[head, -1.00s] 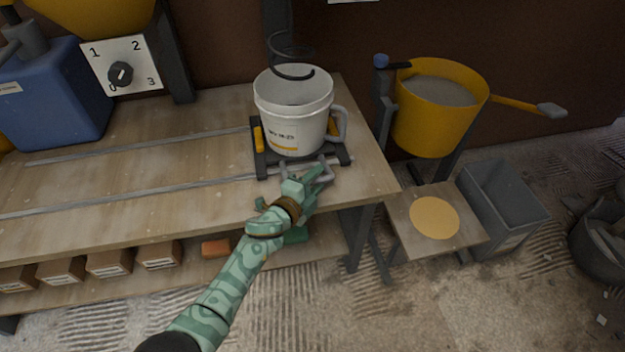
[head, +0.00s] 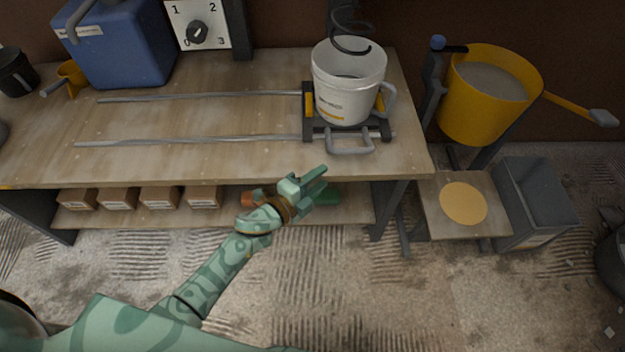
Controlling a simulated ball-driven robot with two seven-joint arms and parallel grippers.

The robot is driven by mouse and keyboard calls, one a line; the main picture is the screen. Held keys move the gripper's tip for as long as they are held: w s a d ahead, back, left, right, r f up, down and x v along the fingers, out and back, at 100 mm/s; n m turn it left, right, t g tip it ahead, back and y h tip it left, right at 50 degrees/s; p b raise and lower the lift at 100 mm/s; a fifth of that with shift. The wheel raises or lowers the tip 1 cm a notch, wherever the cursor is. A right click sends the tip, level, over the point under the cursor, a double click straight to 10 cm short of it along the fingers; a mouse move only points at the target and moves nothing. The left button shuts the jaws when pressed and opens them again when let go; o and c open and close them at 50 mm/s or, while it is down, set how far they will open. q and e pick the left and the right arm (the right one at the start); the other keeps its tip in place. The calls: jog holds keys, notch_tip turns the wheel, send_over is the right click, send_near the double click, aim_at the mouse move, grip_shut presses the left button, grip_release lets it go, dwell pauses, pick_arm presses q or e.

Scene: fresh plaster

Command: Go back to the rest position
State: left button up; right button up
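My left gripper (head: 318,180), green at the end of a patterned green arm, is in front of the workbench's (head: 230,140) front edge. Its fingers look apart, with nothing seen between them. It is below and left of the grey handle (head: 350,151) of a dark sliding carriage (head: 308,122), and apart from it. The carriage sits at the right end of two rails and bears a white bucket (head: 345,94). My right gripper is not in view.
A coiled dark whisk (head: 350,44) hangs over the bucket. A yellow tub (head: 470,112), a small stand (head: 482,224) and a grey bin (head: 545,205) are at the right. Boxes (head: 160,197) line the lower shelf. The floor in front is clear.

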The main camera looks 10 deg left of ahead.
pick_arm(q)
jog(key=shift+s+a, duration=0.35)
jog(key=shift+s, duration=0.25)
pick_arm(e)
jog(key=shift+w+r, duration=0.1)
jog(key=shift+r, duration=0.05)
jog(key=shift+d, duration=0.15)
